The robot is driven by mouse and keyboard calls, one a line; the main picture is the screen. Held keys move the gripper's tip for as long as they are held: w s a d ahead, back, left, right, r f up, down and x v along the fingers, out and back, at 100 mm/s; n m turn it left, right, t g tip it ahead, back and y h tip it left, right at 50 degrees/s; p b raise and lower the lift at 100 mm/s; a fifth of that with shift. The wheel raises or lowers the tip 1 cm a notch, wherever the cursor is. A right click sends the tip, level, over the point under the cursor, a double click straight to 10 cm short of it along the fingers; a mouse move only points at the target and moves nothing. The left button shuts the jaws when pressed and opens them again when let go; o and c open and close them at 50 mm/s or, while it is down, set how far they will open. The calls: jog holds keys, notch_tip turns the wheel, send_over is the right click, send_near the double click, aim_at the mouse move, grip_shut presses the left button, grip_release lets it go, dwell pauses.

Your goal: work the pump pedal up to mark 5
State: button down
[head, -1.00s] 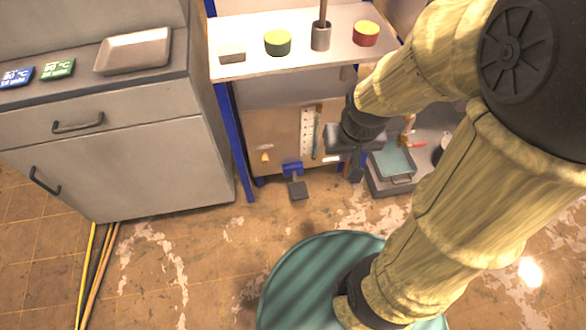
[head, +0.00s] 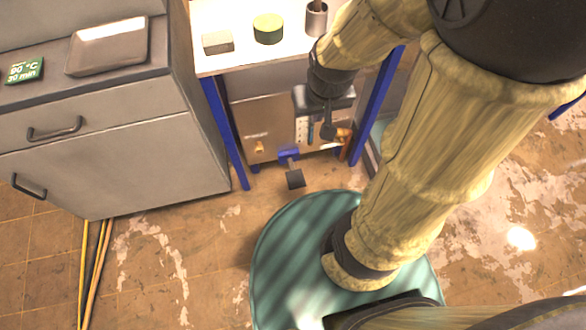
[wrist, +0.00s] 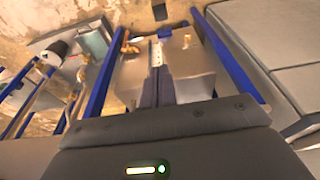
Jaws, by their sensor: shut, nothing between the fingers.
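The pump pedal, a dark square pad (head: 295,179) on a blue bracket (head: 288,154), juts out low at the front of a metal box (head: 262,120) under the white table. The pad also shows at the top of the wrist view (wrist: 160,11). A white scale strip with marks (head: 302,130) is on the box front, partly hidden by my gripper; its level cannot be read. My gripper (head: 328,132) is shut and empty, above and right of the pedal, apart from it. In the wrist view its fingers (wrist: 156,88) point toward the scale (wrist: 156,54).
Blue table legs (head: 224,130) stand either side of the box. A yellow knob (head: 259,147) and an orange-brown fitting (head: 343,134) are on or near its front. A grey cabinet (head: 120,160) stands left. The floor before the pedal is bare up to my round base.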

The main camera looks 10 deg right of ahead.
jog(key=w+f+m+t+y+b, duration=0.1)
jog(key=w+f+m+b, duration=0.5)
jog(key=f, duration=1.2)
jog(key=w+f+m+t+y+b, duration=0.1)
jog(key=w+f+m+y+b, duration=0.2)
jog(key=f, duration=1.6)
jog(key=w+f+m+t+y+b, duration=0.1)
jog(key=w+f+m+y+b, duration=0.1)
jog(key=w+f+m+b, duration=0.8)
notch_tip(320, 180, down, 8)
jog(key=w+b, duration=0.1)
jog(key=b, duration=0.2)
jog(key=shift+w+d+f, duration=0.25)
jog(key=shift+w+d, duration=0.05)
jog(key=shift+w, duration=0.05)
jog(key=b, duration=0.7)
send_over(295, 170)
notch_tip(295, 170, down, 7)
jog(key=shift+w+d+r, duration=0.1)
jog(key=shift+w, duration=0.05)
jog(key=shift+f, duration=1)
jog(key=shift+f, duration=0.1)
jog(key=shift+f, duration=0.3)
